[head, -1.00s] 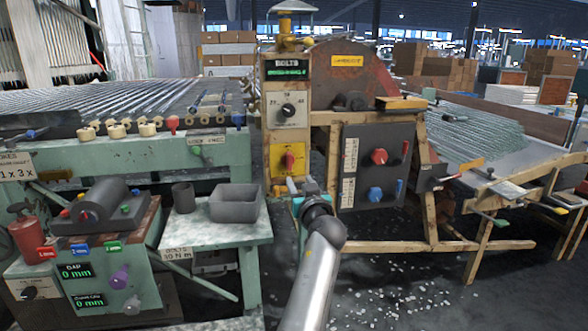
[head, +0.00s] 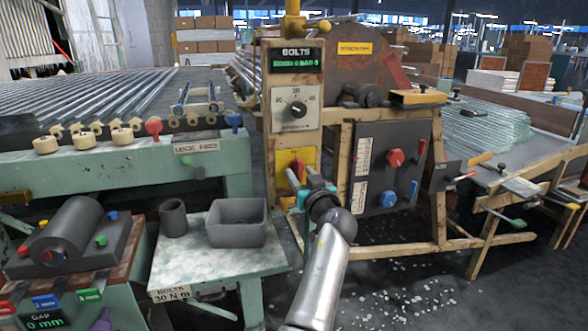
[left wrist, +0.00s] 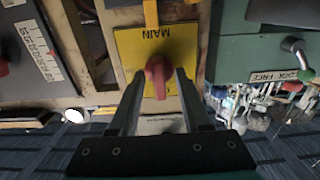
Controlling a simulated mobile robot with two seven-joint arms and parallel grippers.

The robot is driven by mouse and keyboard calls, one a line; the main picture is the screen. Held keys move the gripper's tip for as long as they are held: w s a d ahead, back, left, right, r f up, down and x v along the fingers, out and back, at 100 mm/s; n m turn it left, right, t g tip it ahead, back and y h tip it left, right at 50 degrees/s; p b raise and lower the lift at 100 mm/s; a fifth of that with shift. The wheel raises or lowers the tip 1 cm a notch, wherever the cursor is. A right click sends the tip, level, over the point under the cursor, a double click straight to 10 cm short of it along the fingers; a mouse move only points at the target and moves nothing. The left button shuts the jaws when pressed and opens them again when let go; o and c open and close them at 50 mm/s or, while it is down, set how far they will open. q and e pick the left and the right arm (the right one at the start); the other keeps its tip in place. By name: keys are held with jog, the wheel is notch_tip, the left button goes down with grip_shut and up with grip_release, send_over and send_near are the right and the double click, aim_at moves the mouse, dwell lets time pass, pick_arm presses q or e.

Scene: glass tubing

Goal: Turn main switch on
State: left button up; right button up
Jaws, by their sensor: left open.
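The main switch is a red knob (left wrist: 158,77) on a yellow plate (left wrist: 178,47) marked MAIN, seen in the left wrist view. In the head view the red knob (head: 295,167) sits low on the beige post, below the BOLTS dial. My left gripper (left wrist: 160,85) is open, its two fingers on either side of the red knob. I cannot tell whether the fingers touch it. In the head view my left gripper (head: 300,180) is right in front of the yellow plate and partly hides it. My right gripper is not in view.
A dark panel (head: 400,145) with red and blue knobs stands right of the post. A small table (head: 190,265) holds a grey bin (head: 237,222) and a cup (head: 173,218) at left. Stacked glass tubes (head: 490,135) lie at right. Glass shards are scattered on the floor.

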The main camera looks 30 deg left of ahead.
pick_arm(q)
jog(key=shift+w+a, duration=0.1)
jog(key=shift+w, duration=0.05)
jog(key=shift+c, duration=0.3)
grip_shut()
dwell(0.3)
